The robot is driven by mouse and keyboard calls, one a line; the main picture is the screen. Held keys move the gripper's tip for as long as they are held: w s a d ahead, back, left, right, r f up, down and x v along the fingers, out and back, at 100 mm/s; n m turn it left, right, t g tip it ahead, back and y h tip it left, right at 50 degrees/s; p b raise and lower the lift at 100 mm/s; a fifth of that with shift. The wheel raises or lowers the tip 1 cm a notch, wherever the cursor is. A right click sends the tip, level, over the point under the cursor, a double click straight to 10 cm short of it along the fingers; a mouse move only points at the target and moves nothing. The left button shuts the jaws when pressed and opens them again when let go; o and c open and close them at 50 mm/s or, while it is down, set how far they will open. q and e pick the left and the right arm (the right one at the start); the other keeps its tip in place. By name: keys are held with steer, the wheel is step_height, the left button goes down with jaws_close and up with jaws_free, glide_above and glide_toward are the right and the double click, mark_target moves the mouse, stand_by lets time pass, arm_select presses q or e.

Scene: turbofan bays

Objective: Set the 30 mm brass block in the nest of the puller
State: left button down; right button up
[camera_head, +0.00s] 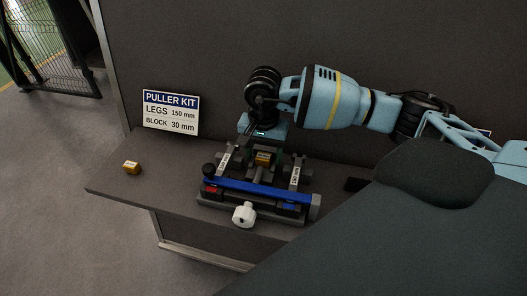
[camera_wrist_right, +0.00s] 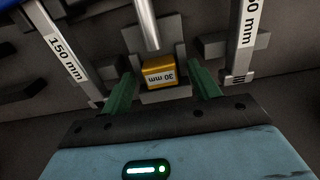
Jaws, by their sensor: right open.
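The brass block marked 30 mm (camera_wrist_right: 159,73) sits in a grey nest (camera_wrist_right: 181,50) on the puller, beneath the end of a metal rod. It also shows in the head view (camera_head: 263,158). My right gripper (camera_wrist_right: 163,82) is open, with one green finger on each side of the block in the wrist view; I cannot tell whether they touch it. The puller (camera_head: 262,188) has a blue bar, a white knob at its front and legs marked 150 mm on both sides. My left gripper is not in view.
A second small brass block (camera_head: 131,168) lies on the left part of the dark shelf (camera_head: 165,190). A sign (camera_head: 171,113) reads puller kit, legs 150 mm, block 30 mm. The shelf between the second block and the puller is clear. A wall stands behind.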

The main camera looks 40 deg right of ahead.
step_height(320, 180, up, 8)
steer(key=shift+f, duration=0.1)
arm_select(q)
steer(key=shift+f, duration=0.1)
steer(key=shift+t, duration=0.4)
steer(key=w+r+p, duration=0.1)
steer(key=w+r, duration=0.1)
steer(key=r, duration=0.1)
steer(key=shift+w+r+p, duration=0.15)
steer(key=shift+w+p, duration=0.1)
steer(key=shift+p, duration=0.15)
arm_select(e)
step_height(320, 180, up, 6)
stand_by(0.4)
